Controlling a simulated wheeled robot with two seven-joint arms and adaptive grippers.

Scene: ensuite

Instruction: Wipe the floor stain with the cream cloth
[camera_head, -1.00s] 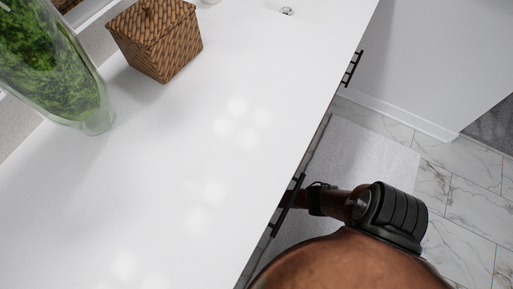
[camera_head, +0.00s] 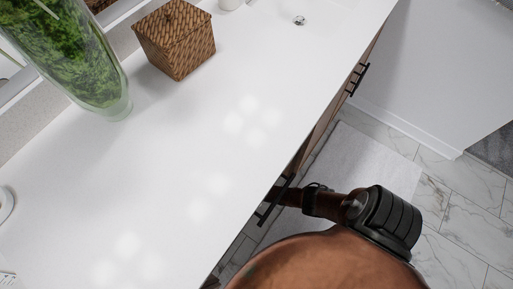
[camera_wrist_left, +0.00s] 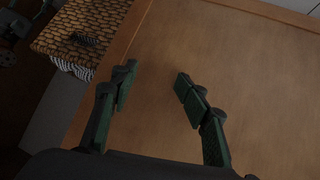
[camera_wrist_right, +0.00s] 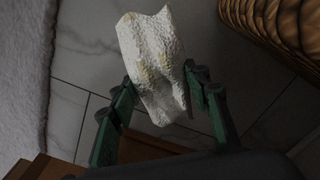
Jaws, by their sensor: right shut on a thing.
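The cream cloth (camera_wrist_right: 153,60) is bunched between the fingers of my right gripper (camera_wrist_right: 162,92) in the right wrist view. That gripper is shut on it, and the cloth hangs over marble floor tiles. My left gripper (camera_wrist_left: 154,82) is open and empty in the left wrist view, in front of a brown wooden panel (camera_wrist_left: 235,60). Neither gripper shows in the head view, where only one of my arms is seen beside the counter. I see no floor stain in any view.
A white counter (camera_head: 170,165) fills the left of the head view, with a wicker box (camera_head: 175,40) and a glass vase of greenery (camera_head: 75,55). A pale mat (camera_head: 370,160) lies on the tiles (camera_head: 455,180). A woven basket (camera_wrist_right: 270,20) stands near the cloth.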

